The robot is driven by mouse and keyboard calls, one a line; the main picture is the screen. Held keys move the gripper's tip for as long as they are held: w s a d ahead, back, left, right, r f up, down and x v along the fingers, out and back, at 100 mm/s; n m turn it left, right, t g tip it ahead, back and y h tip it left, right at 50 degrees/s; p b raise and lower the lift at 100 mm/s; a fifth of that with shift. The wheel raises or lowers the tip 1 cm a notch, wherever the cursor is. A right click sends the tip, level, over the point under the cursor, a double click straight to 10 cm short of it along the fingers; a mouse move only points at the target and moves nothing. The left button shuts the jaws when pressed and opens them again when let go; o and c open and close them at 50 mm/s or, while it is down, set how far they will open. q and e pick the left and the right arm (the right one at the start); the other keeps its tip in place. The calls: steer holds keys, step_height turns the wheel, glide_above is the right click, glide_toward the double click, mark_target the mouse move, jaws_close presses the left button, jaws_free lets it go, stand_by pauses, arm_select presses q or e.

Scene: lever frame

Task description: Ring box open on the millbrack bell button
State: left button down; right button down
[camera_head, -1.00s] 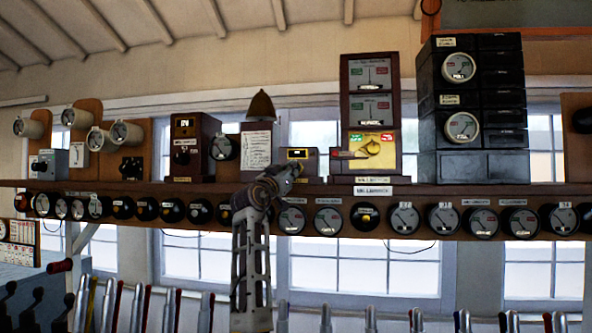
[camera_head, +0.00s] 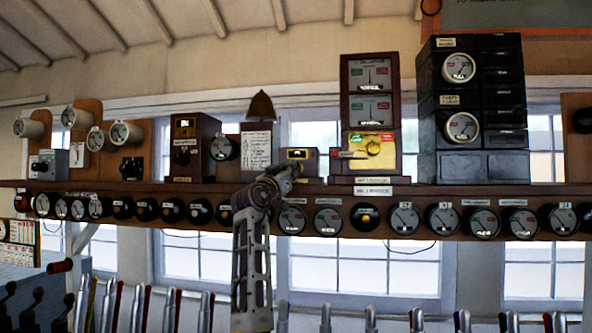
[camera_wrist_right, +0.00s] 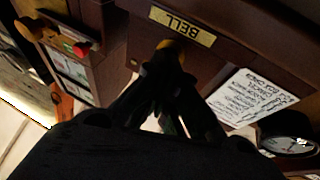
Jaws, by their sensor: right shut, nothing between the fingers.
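A small dark wooden box (camera_head: 312,160) with a pale label stands on the shelf in the head view, left of the tall instrument with a yellow panel (camera_head: 370,150). In the right wrist view the box (camera_wrist_right: 225,45) carries a yellow plate reading BELL (camera_wrist_right: 182,25). A yellow-orange rounded piece, which looks like the bell button (camera_wrist_right: 177,47), shows just at the fingertips and is partly hidden by them. My right gripper (camera_head: 295,169) is shut and empty, its tips at the front of the box; touching or just apart, I cannot tell. It also fills the middle of the wrist view (camera_wrist_right: 162,55). My left gripper is not in view.
The shelf (camera_head: 330,190) carries a row of round dials along its front edge. A dark cabinet with a white card (camera_head: 256,150) stands left of the box. A black instrument stack (camera_head: 505,110) stands at the right. Several levers rise below.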

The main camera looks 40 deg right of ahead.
steer(key=shift+w+d, duration=0.4)
steer(key=shift+d, duration=0.1)
steer(key=shift+a, duration=0.1)
steer(key=shift+s+a, duration=0.5)
steer(key=shift+a, duration=0.05)
steer(key=shift+w+d, duration=0.4)
steer(key=shift+d, duration=0.15)
stand_by(0.8)
steer(key=shift+s+a, duration=0.4)
steer(key=shift+a, duration=0.15)
steer(key=shift+w+d, duration=0.5)
steer(key=shift+d, duration=0.15)
stand_by(0.3)
steer(key=shift+s+a, duration=0.5)
steer(key=shift+a, duration=0.15)
